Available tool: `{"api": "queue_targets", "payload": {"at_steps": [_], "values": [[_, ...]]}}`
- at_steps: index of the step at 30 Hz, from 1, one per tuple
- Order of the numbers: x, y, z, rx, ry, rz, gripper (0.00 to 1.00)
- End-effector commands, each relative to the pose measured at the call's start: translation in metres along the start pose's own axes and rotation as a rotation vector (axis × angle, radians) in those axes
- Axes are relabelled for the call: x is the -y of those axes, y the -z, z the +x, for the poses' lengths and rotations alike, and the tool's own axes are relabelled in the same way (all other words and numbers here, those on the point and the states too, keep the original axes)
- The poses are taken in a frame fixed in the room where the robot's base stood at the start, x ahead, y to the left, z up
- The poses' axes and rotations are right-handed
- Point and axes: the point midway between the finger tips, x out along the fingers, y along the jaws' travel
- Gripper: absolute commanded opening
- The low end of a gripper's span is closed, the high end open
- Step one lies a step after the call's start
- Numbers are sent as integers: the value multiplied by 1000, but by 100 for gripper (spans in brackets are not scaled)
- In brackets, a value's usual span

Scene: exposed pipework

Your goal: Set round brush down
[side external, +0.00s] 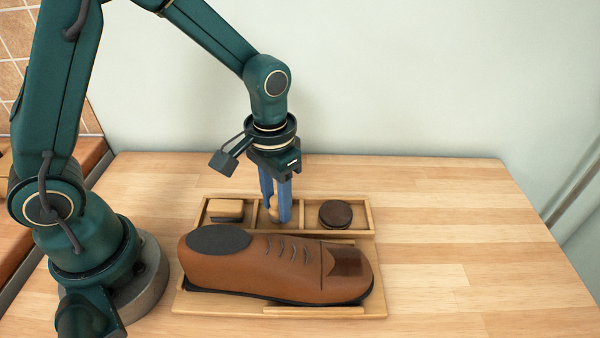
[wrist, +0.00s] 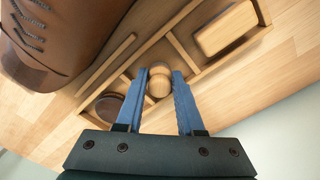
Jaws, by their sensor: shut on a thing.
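The round brush (side external: 274,211) has a pale wooden knob and shows between my blue fingers. My gripper (side external: 276,213) points straight down at the middle compartment of the wooden tray (side external: 372,217) and is shut on the brush. In the wrist view, the round wooden top of the brush (wrist: 159,86) sits between the two fingers of my gripper (wrist: 160,73). The brush is at or just inside the middle compartment. I cannot tell whether its underside touches the tray floor, and its bristles are hidden.
A rectangular wooden brush (side external: 226,209) lies in the left compartment and a dark round tin (side external: 335,214) in the right one. A large brown shoe (side external: 290,266) stands directly in front, toe to the right. The tabletop (side external: 470,240) to the right is clear.

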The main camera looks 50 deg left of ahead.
Motion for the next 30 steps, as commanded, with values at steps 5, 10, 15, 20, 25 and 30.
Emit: {"api": "queue_targets", "payload": {"at_steps": [5, 10, 15, 20, 25, 30], "values": [[0, 0, 0, 0, 0, 0, 0], [0, 0, 3, -1, 0, 0, 49], [0, 0, 2, -1, 0, 0, 49], [0, 0, 0, -2, 0, 0, 49], [0, 2, -19, -8, -1, 0, 49], [0, 2, -54, -10, -1, 0, 49]]}}
